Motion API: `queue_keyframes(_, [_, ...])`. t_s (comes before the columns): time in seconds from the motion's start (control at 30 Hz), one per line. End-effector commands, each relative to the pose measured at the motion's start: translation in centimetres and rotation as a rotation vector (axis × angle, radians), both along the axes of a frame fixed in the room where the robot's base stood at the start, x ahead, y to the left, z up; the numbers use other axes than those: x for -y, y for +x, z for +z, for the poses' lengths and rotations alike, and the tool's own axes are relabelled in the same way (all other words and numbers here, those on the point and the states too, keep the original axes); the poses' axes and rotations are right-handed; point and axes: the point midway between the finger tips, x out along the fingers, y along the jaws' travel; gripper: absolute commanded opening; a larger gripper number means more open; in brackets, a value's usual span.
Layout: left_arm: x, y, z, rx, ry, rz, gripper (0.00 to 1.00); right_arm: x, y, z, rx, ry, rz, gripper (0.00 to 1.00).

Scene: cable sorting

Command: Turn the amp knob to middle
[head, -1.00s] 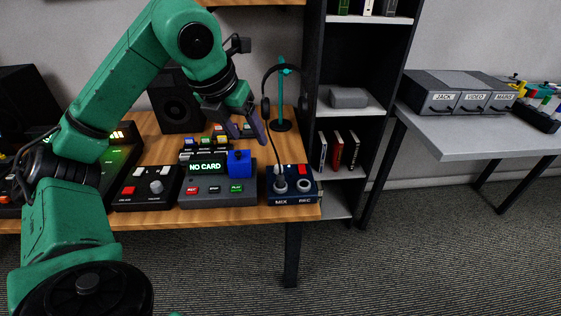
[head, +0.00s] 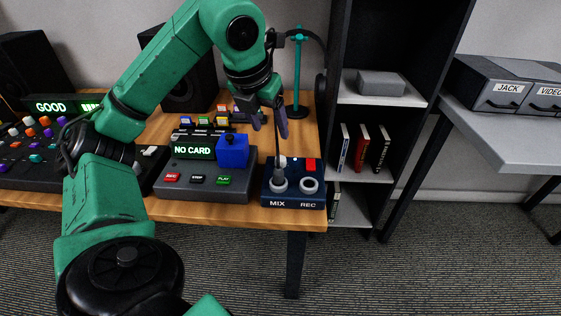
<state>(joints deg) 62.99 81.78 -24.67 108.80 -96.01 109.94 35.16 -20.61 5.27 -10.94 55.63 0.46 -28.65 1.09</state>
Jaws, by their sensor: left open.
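No knob with a readable amp label shows. A dark box with a white control (head: 150,151) is mostly hidden behind my left arm, so I cannot tell a knob's setting there. My left gripper (head: 269,122) is open and empty, its fingers pointing down above the back of the blue MIX/REC box (head: 293,203). That box has two ring-shaped sockets, a red part on top and a grey plug with a cable at the MIX socket. My right gripper is out of view.
The NO CARD recorder (head: 207,184) with a blue block (head: 232,151) stands left of the MIX/REC box. A mixer (head: 32,172) with a GOOD display is at far left. A teal headphone stand (head: 297,75) rises behind the gripper. A dark shelf (head: 342,60) stands right of the desk.

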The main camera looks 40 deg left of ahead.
Motion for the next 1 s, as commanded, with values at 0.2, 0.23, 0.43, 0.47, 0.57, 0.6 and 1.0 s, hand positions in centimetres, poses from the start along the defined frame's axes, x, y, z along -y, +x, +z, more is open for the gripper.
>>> queue_keyframes(0.2, [-0.6, 2.0, -5.7, -0.006, 0.001, 0.001, 0.66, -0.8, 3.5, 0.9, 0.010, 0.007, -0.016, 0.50])
queue_keyframes(0.23, [-0.7, 2.3, -6.5, -0.005, 0.001, 0.001, 0.66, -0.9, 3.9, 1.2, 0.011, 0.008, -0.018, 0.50])
queue_keyframes(0.43, [-1.1, 4.1, -10.5, -0.004, 0.000, 0.000, 0.66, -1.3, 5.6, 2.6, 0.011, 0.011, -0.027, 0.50])
queue_keyframes(0.47, [-1.2, 4.2, -10.9, -0.003, 0.000, 0.000, 0.66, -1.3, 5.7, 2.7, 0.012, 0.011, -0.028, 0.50])
queue_keyframes(0.57, [-1.3, 4.6, -11.7, -0.001, 0.001, 0.000, 0.66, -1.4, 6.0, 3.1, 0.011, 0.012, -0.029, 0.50])
queue_keyframes(0.6, [-1.3, 4.7, -11.8, 0.000, 0.001, 0.000, 0.66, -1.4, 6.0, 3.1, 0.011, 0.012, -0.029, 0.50])
queue_keyframes(1.0, [-1.3, 4.7, -11.9, 0.000, 0.000, -0.001, 0.01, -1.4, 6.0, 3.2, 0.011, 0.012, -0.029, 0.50])
